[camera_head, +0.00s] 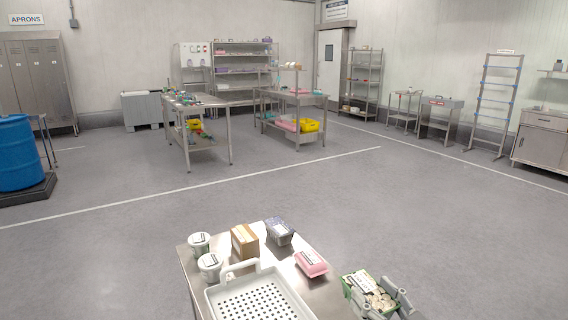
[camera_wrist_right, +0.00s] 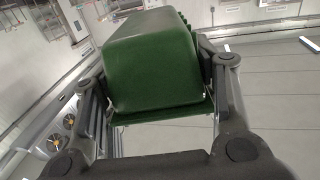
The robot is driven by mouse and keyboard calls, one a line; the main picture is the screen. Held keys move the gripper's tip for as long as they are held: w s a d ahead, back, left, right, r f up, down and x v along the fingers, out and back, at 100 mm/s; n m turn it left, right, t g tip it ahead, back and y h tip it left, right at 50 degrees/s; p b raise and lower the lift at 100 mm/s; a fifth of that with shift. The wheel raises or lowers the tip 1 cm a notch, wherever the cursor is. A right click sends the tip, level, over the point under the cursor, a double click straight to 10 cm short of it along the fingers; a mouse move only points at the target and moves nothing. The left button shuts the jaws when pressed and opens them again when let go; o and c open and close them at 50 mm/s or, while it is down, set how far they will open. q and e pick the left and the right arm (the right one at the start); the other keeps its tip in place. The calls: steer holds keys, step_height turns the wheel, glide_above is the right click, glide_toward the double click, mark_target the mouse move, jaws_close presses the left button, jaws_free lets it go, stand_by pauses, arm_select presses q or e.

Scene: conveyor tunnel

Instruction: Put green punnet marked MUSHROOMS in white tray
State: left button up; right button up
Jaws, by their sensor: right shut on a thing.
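The green punnet (camera_head: 368,290) with pale mushrooms and a white label is at the lower right in the head view. My right gripper (camera_head: 380,300) is shut on it and holds it beside the right edge of the steel table. In the right wrist view the punnet's green side (camera_wrist_right: 155,65) fills the space between the fingers of my right gripper (camera_wrist_right: 158,80). The white tray (camera_head: 215,296), with a perforated bottom and a raised handle, lies on the table's near part, left of the punnet. The tray is empty where I see it; its near end is cut off. My left gripper is not in view.
On the table (camera_head: 188,262) behind the tray stand two white tubs (camera_head: 199,243) (camera_head: 209,266), a brown box (camera_head: 245,241), a dark blue punnet (camera_head: 279,232) and a pink punnet (camera_head: 311,263). The pink punnet lies between tray and green punnet. Open floor extends beyond the table.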

steer(key=s+f+m+h, duration=0.2)
steer(key=s+f+h, duration=0.1)
steer(key=s, duration=0.5)
steer(key=s+d+f+m+t+h, duration=0.1)
steer(key=s+f+m+h, duration=0.1)
steer(key=s, duration=0.6)
steer(key=shift+s+f+m+h, duration=0.35)
steer(key=shift+f+h, duration=0.3)
steer(key=shift+h, duration=0.35)
steer(key=shift+r, duration=0.1)
